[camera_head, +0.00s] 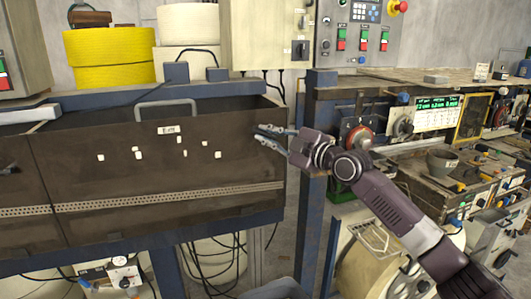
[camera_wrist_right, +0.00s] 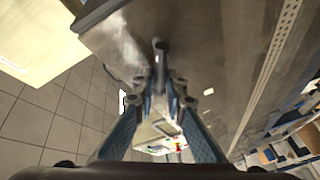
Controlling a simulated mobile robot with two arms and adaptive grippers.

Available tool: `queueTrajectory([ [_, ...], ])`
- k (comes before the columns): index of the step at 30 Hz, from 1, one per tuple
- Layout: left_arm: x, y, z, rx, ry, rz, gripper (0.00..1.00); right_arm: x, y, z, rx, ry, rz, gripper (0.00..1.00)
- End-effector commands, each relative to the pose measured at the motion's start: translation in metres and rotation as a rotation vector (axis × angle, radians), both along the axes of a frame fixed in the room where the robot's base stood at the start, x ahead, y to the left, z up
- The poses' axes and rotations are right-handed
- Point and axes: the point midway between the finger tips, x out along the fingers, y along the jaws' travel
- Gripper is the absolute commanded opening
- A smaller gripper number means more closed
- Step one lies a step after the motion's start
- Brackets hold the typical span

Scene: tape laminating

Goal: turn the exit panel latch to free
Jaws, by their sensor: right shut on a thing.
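The exit panel (camera_head: 110,170) is a dark brown metal sheet with a grey bar handle (camera_head: 166,108) on its top edge and a small white label. My right gripper (camera_head: 264,137) reaches in from the right to the panel's upper right corner. In the right wrist view its blue-grey fingers (camera_wrist_right: 166,95) close around a small dark latch knob (camera_wrist_right: 160,46) against the panel face. The fingers hide most of the latch, so its turn angle cannot be told. My left gripper is out of view.
A blue post (camera_head: 310,150) stands just right of the panel, close to my right wrist. A workbench with a grey bowl (camera_head: 442,162) and dials lies to the right. Cables hang below the panel. Yellow (camera_head: 110,55) and white rolls stand behind it.

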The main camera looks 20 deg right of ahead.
Motion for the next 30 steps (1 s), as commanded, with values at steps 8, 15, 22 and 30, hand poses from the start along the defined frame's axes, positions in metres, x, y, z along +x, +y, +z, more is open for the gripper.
queueTrajectory([
  [8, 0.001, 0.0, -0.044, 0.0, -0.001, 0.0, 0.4, 0.0, -0.005, -0.001, 0.266, 0.01, 0.001, 0.0],
  [15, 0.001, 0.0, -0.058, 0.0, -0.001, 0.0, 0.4, 0.001, -0.01, 0.005, 0.493, 0.018, 0.001, 0.0],
  [22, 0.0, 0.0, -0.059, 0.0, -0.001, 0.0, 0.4, 0.001, -0.016, 0.009, 0.709, 0.028, 0.0, 0.0],
  [30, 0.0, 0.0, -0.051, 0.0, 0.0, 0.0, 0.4, 0.001, -0.022, 0.011, 0.921, 0.036, 0.0, 0.0],
])
